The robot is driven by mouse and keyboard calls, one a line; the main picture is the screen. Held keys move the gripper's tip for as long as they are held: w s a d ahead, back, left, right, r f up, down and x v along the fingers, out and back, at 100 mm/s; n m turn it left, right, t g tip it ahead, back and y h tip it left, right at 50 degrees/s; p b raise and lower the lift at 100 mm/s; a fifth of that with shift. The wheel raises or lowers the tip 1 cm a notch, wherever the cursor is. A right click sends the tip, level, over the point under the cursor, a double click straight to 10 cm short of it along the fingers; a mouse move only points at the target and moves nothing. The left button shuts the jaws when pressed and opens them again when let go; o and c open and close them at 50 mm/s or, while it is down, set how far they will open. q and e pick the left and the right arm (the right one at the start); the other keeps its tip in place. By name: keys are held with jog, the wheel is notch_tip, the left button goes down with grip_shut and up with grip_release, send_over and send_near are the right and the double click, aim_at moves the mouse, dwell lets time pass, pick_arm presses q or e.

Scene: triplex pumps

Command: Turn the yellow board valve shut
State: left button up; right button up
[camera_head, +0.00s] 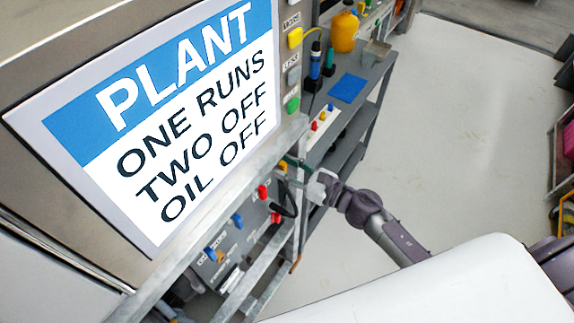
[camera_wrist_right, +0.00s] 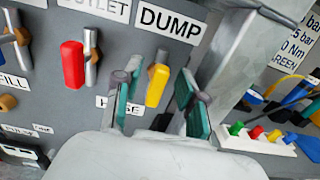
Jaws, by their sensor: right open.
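The yellow valve handle (camera_wrist_right: 157,84) is on the grey board under the DUMP label (camera_wrist_right: 170,23) in the right wrist view. It points down and leans slightly. My right gripper (camera_wrist_right: 158,95) is open, with one green-padded finger on each side of the handle. Gaps show between the handle and both fingers. In the head view the right gripper (camera_head: 297,165) reaches the board from the right, and a bit of the yellow handle (camera_head: 283,166) shows beside it. My left gripper is not in view.
A red valve handle (camera_wrist_right: 73,65) is left of the yellow one, under the OUTLET label. A metal frame post (camera_wrist_right: 235,60) stands close on the right. A white strip with coloured pegs (camera_wrist_right: 258,137) lies beyond it. The floor (camera_head: 470,130) on the right is clear.

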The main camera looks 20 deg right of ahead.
grip_shut()
jog(key=shift+m, duration=0.3)
jog(key=shift+w+d+f+m+p, duration=0.1)
jog(key=shift+d+f+m+p, duration=0.1)
jog(key=shift+m, duration=2.65)
jog(key=shift+w+d+f+m+p, duration=0.15)
jog(key=shift+f+m+p, duration=0.05)
jog(key=shift+m, duration=2.7)
jog(key=shift+w+d+f+m+p, duration=0.1)
jog(key=shift+d+f+m+p, duration=0.1)
jog(key=shift+m, duration=2.65)
jog(key=shift+a, duration=0.1)
